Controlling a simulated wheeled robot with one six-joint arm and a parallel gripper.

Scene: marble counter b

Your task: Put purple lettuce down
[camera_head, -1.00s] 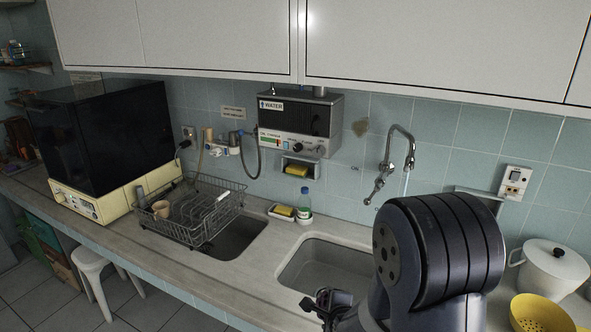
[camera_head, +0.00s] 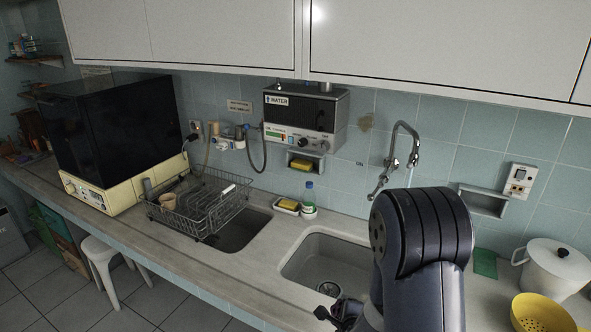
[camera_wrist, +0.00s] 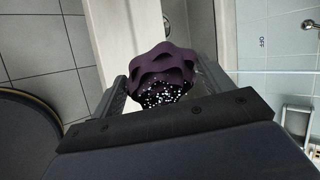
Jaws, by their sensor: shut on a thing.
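The purple lettuce (camera_wrist: 163,66) is a dark purple, ruffled head with a white-speckled dark lower part. In the wrist view it sits between the two fingers of my gripper (camera_wrist: 161,82), which is shut on it. The pale sink edge and counter lie beyond it in that view. In the head view my gripper (camera_head: 338,314) is at the bottom edge, just in front of the right sink basin (camera_head: 318,262). The lettuce cannot be made out there, and my arm covers part of the basin.
A wire dish rack (camera_head: 198,207) stands by the left basin (camera_head: 240,232). A yellow colander (camera_head: 541,312) and white pot (camera_head: 553,267) are at right. The front counter strip (camera_head: 190,262) is clear.

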